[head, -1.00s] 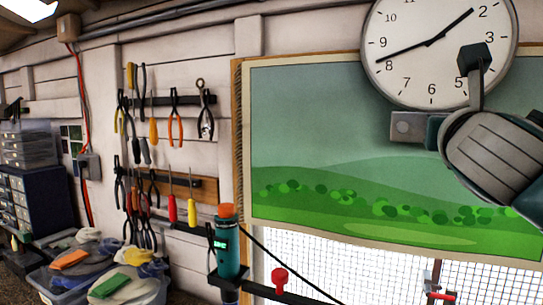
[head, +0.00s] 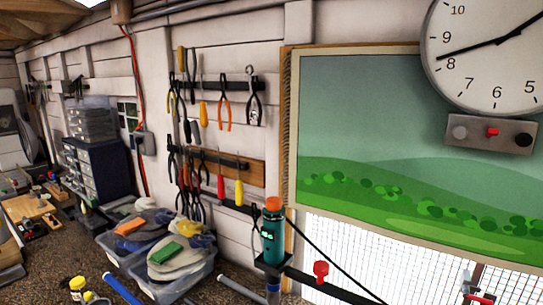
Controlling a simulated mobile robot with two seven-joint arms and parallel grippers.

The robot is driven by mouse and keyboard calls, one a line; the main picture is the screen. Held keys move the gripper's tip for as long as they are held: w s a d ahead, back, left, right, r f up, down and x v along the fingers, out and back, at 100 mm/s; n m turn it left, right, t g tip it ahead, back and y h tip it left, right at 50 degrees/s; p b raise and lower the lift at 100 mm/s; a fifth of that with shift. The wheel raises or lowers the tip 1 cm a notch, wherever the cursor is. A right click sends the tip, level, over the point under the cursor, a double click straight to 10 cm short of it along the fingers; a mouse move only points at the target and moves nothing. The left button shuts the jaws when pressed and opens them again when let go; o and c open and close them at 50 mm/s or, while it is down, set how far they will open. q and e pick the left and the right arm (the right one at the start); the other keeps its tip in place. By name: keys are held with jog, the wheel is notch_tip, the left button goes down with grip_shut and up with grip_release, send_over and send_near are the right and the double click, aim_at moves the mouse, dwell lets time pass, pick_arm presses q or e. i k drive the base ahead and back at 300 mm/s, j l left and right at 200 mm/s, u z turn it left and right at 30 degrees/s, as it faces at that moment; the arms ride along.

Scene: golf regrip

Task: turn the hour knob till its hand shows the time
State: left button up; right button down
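The white wall clock (head: 475,75) is at the upper right of the head view, cut off by the top and right edges. One dark hand points left, close to the 8. The other points to the upper right and runs out of view. Under the clock is a grey metal panel (head: 476,139) with a grey round knob (head: 460,133), a small red part (head: 492,132) and a black knob (head: 524,140). I cannot tell which one is the hour knob. Neither of my grippers is in view.
A landscape picture (head: 400,130) hangs below and left of the clock. Pliers and screwdrivers hang on wall racks (head: 232,170). A teal flask (head: 272,235) stands in a holder. Bins of gloves (head: 180,250) and a drawer cabinet (head: 97,170) sit on the bench to the left.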

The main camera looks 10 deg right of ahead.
aim_at(459, 132)
jog(key=z, duration=1.3)
